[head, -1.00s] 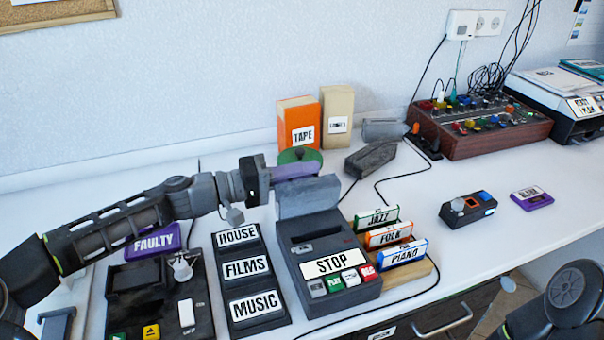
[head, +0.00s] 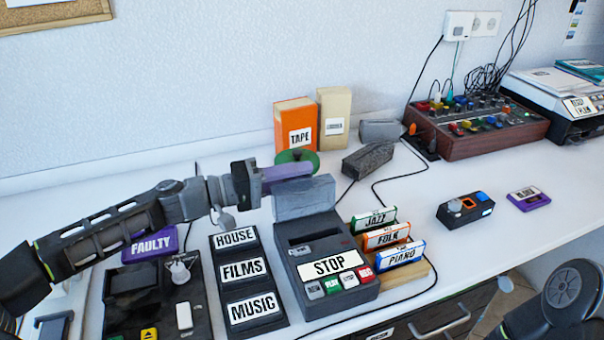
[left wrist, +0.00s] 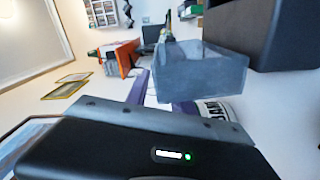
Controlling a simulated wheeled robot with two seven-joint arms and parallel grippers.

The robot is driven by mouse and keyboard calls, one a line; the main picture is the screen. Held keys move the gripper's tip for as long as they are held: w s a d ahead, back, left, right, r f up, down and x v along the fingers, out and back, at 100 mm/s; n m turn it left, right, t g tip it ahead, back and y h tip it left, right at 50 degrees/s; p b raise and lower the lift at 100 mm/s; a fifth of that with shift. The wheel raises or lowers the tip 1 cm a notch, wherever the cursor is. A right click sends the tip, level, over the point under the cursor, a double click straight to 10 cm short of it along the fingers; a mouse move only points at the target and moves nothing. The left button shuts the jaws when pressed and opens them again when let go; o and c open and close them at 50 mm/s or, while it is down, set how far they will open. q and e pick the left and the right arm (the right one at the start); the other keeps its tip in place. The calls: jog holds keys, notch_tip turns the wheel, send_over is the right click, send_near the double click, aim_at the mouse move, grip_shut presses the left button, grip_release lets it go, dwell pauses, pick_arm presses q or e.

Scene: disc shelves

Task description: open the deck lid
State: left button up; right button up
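The grey deck (head: 300,262) with a STOP label stands on the table. Its lid (head: 304,198) stands raised at the deck's back edge, leaving the top surface exposed. My left gripper (head: 290,173) is just behind and above the lid's upper left edge, with a purple finger showing. I cannot tell whether it touches the lid or how far apart its fingers are. In the left wrist view a grey block that looks like the lid (left wrist: 200,75) is close in front and partly hides the finger area. My right gripper is out of view; only part of the right arm shows.
A rack with jazz, folk and piano cassettes (head: 386,238) is right of the deck. A labelled stand (head: 243,283) and a black device (head: 155,300) are on the left. Orange and beige boxes (head: 295,118) stand behind. The table front right is fairly clear.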

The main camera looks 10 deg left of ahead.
pick_arm(q)
jog(key=p+v, duration=0.1)
jog(key=v, duration=0.5)
jog(key=shift+s+a, duration=0.25)
jog(key=shift+a, duration=0.05)
jog(key=shift+a, duration=0.1)
jog(key=p+v, duration=0.5)
jog(key=v, duration=0.3)
jog(key=shift+s+a, duration=0.25)
jog(key=shift+a, duration=0.1)
dwell(0.4)
